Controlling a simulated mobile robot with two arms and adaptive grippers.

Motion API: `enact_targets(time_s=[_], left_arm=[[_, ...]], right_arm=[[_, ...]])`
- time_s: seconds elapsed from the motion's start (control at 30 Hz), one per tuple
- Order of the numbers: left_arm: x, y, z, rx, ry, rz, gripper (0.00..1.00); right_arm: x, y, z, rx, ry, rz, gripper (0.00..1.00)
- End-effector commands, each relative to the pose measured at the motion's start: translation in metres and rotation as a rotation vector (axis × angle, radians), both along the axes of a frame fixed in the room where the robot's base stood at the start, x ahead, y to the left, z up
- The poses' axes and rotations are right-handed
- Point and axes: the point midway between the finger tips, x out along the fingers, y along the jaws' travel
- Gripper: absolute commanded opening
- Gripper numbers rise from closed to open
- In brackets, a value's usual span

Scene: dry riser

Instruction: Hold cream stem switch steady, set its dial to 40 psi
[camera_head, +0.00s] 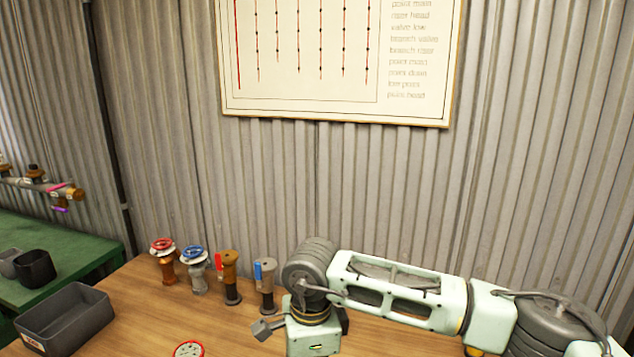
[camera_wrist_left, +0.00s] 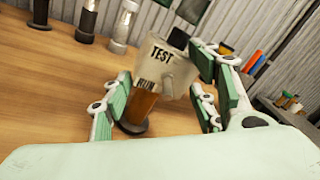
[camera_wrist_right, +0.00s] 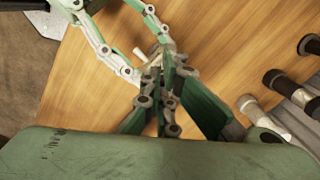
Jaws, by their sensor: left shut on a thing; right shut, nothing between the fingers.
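The cream stem switch (camera_wrist_left: 165,65) shows in the left wrist view, with TEST and RUN in dark letters on its head. It stands on a brown stem (camera_wrist_left: 138,107) with a dark round base on the table. My left gripper (camera_wrist_left: 163,92) is shut on it, with fingers on both sides of the head. In the right wrist view my right gripper (camera_wrist_right: 160,78) is shut and empty, close to green and white finger links at the upper left. The 40 psi mark is not readable. The head view does not show the switch clearly.
On the wooden table (camera_head: 140,310) stand a red-wheel valve (camera_head: 165,262), a blue-wheel valve (camera_head: 195,270) and two lever valves (camera_head: 230,278) (camera_head: 264,285). A grey bin (camera_head: 65,318) is at the left. A red-and-white round item (camera_head: 188,349) shows at the bottom. A corrugated wall stands behind.

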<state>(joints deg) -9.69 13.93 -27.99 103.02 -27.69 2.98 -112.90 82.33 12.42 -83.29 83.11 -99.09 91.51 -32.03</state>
Motion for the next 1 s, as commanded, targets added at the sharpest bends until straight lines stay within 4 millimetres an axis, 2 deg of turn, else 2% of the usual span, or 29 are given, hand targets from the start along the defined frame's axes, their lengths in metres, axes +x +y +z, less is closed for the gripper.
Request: enact_targets(time_s=[0.03, 0.3, 1.0], left_arm=[[0.000, 0.004, -0.008, 0.017, 0.012, 0.008, 0.13], [0.000, 0.004, -0.009, 0.017, 0.012, 0.008, 0.13], [0.000, 0.003, -0.010, 0.015, 0.014, 0.008, 0.13]], right_arm=[[0.000, 0.000, -0.006, 0.000, 0.002, 0.000, 0.00], [-0.001, 0.001, -0.018, -0.001, 0.002, 0.001, 0.00], [-0.001, -0.005, -0.022, -0.006, 0.011, 0.000, 0.00]])
